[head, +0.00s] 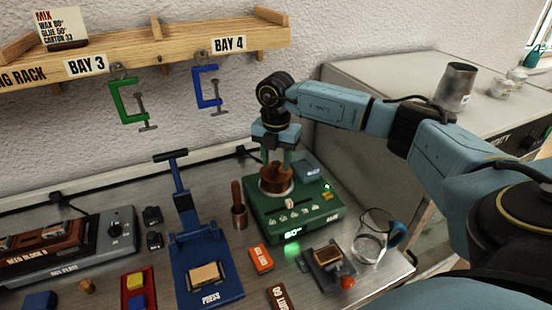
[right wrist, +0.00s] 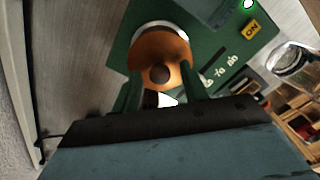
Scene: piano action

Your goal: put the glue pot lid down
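The copper-brown glue pot (head: 276,180) stands on the green heater (head: 300,222), inside a pale ring. My right gripper (head: 276,160) is directly above it, pointing down, with its two green fingers spread apart. In the right wrist view the round copper lid (right wrist: 160,52) with a dark knob in its middle lies ahead of my right gripper (right wrist: 162,88). The fingers are on either side of the knob and apart from it. The lid appears to rest on the pot; whether a finger touches its edge cannot be told. My left gripper is not in view.
A blue press (head: 205,265) and a brown stick in a small cup (head: 239,210) stand left of the heater. A glass jug (head: 372,240) stands at its right front. Clamps hang from the wooden rack (head: 150,48) behind. Several small items crowd the bench front.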

